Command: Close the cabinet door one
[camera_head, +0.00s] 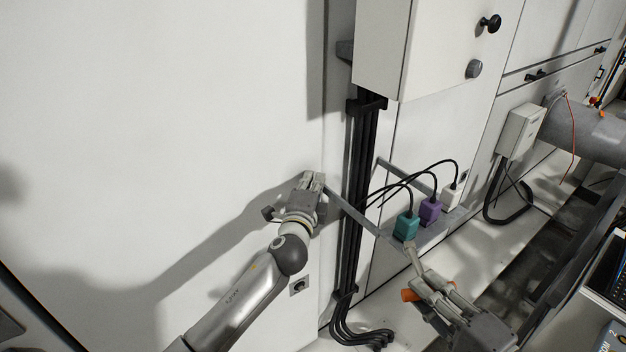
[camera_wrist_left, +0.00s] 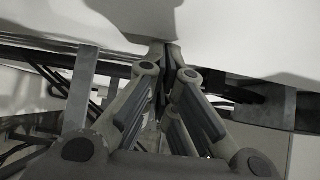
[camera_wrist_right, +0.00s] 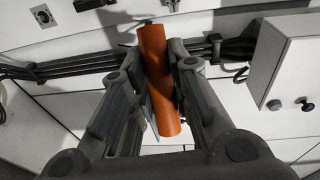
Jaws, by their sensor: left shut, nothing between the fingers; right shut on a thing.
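The large white cabinet door (camera_head: 180,110) fills the left of the head view. Its right edge runs beside a bundle of black cables. My left gripper (camera_head: 313,180) is shut and empty at the door's lower right part, close to its edge; whether it touches the door I cannot tell. In the left wrist view the closed fingertips (camera_wrist_left: 166,50) are at a white panel edge. My right gripper (camera_head: 418,272) is shut on an orange cylinder (camera_wrist_right: 158,80), whose end also shows in the head view (camera_head: 411,295). The right gripper is low, in front of the connector shelf.
A grey bracket shelf (camera_head: 440,228) holds teal (camera_head: 405,226), purple (camera_head: 430,211) and white (camera_head: 452,196) connectors with black leads. Black cables (camera_head: 358,220) run down beside the door. A white box (camera_head: 405,50) overhangs above. A grey pipe (camera_head: 590,132) lies at the right.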

